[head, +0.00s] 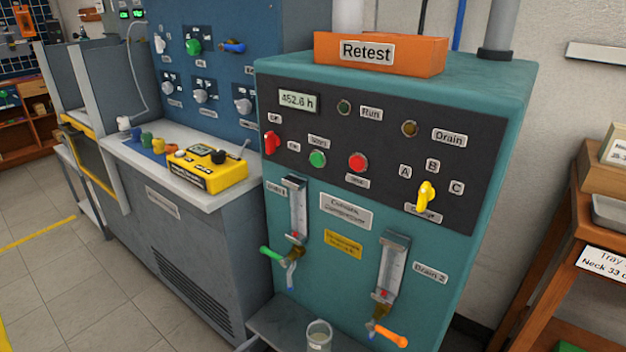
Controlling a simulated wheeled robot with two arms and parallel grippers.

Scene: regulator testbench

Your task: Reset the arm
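Neither of my grippers shows in the head view, and no part of my arms is visible. A teal condensate machine (345,267) with a dark control panel (385,135) stands in front of me. The panel carries a red switch (271,143), a green button (317,159), a red button (357,162) and a yellow selector knob (426,194) near the letters A, B and C. Below are two sight gauges, with a green-handled valve (271,253) at left and an orange-handled valve (389,335) at right.
An orange Retest bin (380,54) sits on top of the machine. A clear cup (319,336) stands on the ledge below. At left, a yellow device (207,171) lies on a grey bench (165,203). A wooden shelf (566,220) stands at right. Floor (50,285) is open at left.

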